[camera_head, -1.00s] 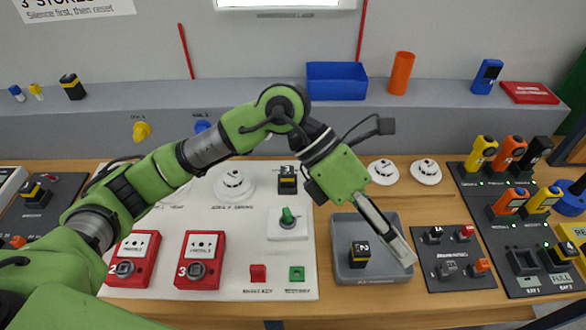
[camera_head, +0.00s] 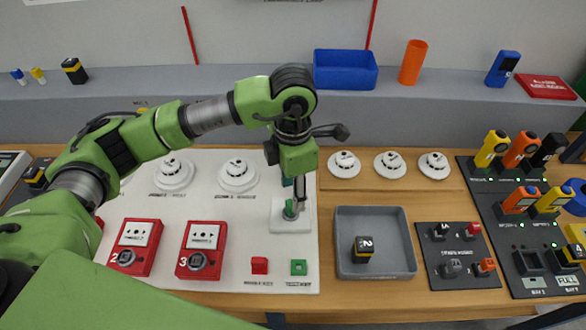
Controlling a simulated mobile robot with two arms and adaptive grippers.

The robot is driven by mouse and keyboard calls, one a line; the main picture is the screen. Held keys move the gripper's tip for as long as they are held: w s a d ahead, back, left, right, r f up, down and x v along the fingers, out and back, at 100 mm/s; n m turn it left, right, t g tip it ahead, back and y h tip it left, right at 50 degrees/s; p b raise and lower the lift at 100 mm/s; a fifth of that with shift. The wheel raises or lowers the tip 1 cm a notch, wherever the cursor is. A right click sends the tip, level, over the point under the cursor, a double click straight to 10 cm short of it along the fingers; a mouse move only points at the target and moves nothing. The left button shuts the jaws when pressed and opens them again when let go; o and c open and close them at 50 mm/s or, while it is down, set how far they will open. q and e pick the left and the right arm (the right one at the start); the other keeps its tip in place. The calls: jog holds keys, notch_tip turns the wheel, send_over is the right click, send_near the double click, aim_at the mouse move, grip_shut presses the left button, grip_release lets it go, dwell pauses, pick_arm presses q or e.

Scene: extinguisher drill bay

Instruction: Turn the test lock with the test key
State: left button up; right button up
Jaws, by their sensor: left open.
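The green test key (camera_head: 290,209) stands in the test lock (camera_head: 289,225), a white square block at the right side of the white panel. My left gripper (camera_head: 296,201) points down right over the key. It is open, and its fingers hide part of the key. I cannot tell whether the fingers touch it. Below the lock, on the same panel, is a small green square holder (camera_head: 299,267) with a dark centre. A red block (camera_head: 259,265) sits beside it. My right gripper is not in view.
Red call points 2 (camera_head: 136,247) and 3 (camera_head: 202,250) stand on the white panel (camera_head: 228,288) to the left.

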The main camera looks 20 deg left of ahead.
aim_at(290, 209)
pick_arm(q)
jog(key=shift+f+p, duration=0.65)
jog(key=shift+f, duration=2.45)
jog(key=c, duration=1.2)
